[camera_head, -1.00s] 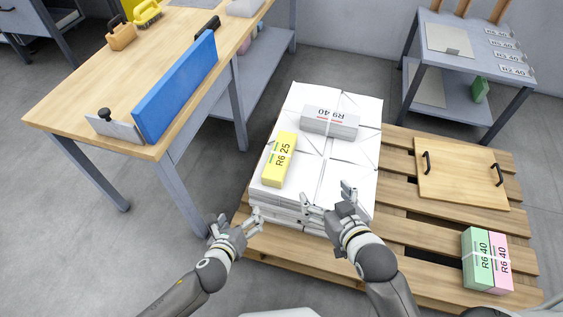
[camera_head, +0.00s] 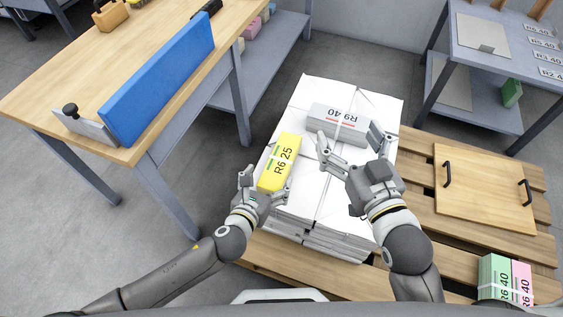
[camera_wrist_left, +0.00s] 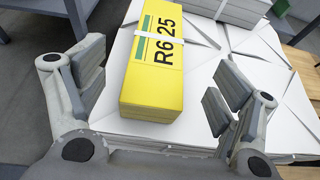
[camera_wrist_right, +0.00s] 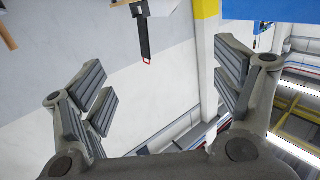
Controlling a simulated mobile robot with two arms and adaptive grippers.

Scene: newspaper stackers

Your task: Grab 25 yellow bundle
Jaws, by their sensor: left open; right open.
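The yellow bundle (camera_head: 280,163), marked R6 25 with a white band, lies on top of the white paper stack (camera_head: 322,190), near its left edge. My left gripper (camera_head: 267,180) is open at the near end of the bundle. In the left wrist view the yellow bundle (camera_wrist_left: 155,70) stands out ahead between the spread fingers of the left gripper (camera_wrist_left: 157,85), with nothing gripped. My right gripper (camera_head: 350,145) is open and empty above the right part of the stack, near the grey bundle. In the right wrist view the right gripper (camera_wrist_right: 160,90) faces the wall.
A grey bundle (camera_head: 338,124) marked R9 40 lies on the stack behind the yellow one. Green (camera_head: 494,272) and pink (camera_head: 521,280) bundles lie on the wooden pallet (camera_head: 415,205) at right, with a handled board (camera_head: 485,187). A workbench (camera_head: 105,85) with a blue panel (camera_head: 160,80) stands left.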

